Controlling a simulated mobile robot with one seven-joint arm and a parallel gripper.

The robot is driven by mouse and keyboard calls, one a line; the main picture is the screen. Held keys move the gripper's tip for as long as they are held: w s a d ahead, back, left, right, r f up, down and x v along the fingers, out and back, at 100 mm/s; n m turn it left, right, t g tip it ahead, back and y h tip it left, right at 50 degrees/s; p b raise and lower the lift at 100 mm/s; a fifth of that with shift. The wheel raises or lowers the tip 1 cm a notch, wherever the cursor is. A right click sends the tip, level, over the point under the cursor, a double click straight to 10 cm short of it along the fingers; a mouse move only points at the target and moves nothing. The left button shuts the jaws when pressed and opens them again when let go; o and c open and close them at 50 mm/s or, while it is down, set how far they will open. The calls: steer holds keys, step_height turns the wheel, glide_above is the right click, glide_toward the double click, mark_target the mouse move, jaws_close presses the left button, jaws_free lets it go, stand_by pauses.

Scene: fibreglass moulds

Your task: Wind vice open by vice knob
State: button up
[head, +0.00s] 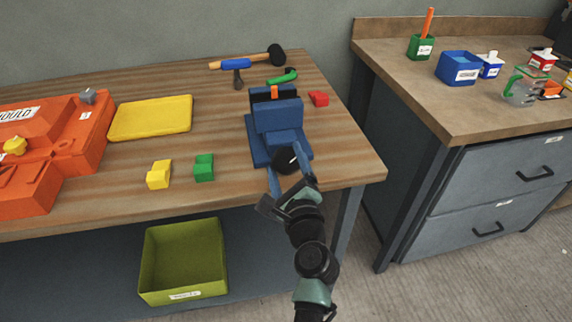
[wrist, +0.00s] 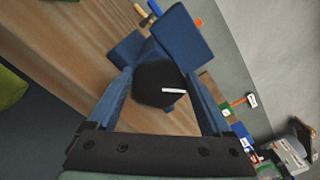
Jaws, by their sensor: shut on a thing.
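The blue vice (head: 278,117) stands at the right front part of the wooden bench, with an orange piece (head: 274,91) showing at its jaws. Its black knob (head: 286,160) faces the bench's front edge and carries a white mark. My gripper (head: 288,162) has its two blue fingers on either side of the knob and is shut on it. In the wrist view the knob (wrist: 160,84) sits between the fingers with the white mark near its right side, and the vice body (wrist: 183,40) shows beyond it. The jaw gap of the vice is hard to make out.
An orange mould (head: 75,140), a yellow tray (head: 150,118), yellow (head: 159,175) and green (head: 204,168) blocks lie left. A mallet (head: 262,57), a green curved piece (head: 283,76) and a red block (head: 318,99) lie behind or beside the vice. A green bin (head: 183,262) sits below.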

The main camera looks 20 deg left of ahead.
stand_by(0.4)
steer(key=o, duration=1.2)
steer(key=shift+c, duration=0.2)
steer(key=shift+s+d, duration=0.1)
steer(key=v, duration=1.2)
steer(key=shift+s+d, duration=0.2)
steer(key=shift+s, duration=0.1)
